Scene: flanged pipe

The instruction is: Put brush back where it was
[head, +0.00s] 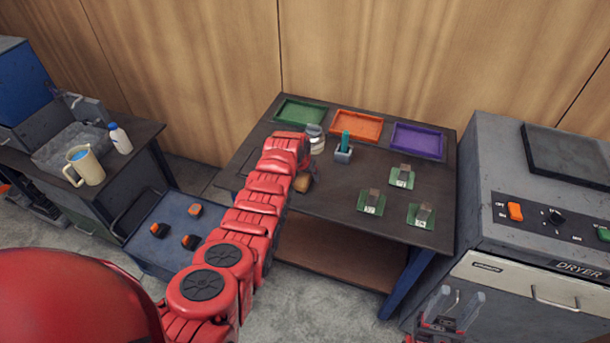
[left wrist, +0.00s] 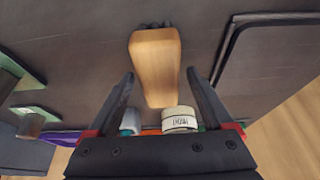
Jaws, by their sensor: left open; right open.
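The brush, with a wooden handle and a dark end, shows in the left wrist view (left wrist: 155,62). In the head view its brown wood (head: 303,184) shows on the dark table beside my left gripper. My left gripper (left wrist: 160,76) is open, its fingers apart on either side of the handle's near part. In the head view the left gripper (head: 306,163) is mostly hidden by my red arm. I cannot tell whether the fingers touch the brush. My right gripper (head: 458,308) is open and empty at the bottom, in front of the dryer.
A lidded jar (head: 315,139) and a small holder with a teal item (head: 344,148) stand behind the brush. Green (head: 300,112), orange (head: 357,126) and purple (head: 418,140) trays line the back. Green boards (head: 371,202) lie at right. The dryer (head: 540,200) stands right of the table.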

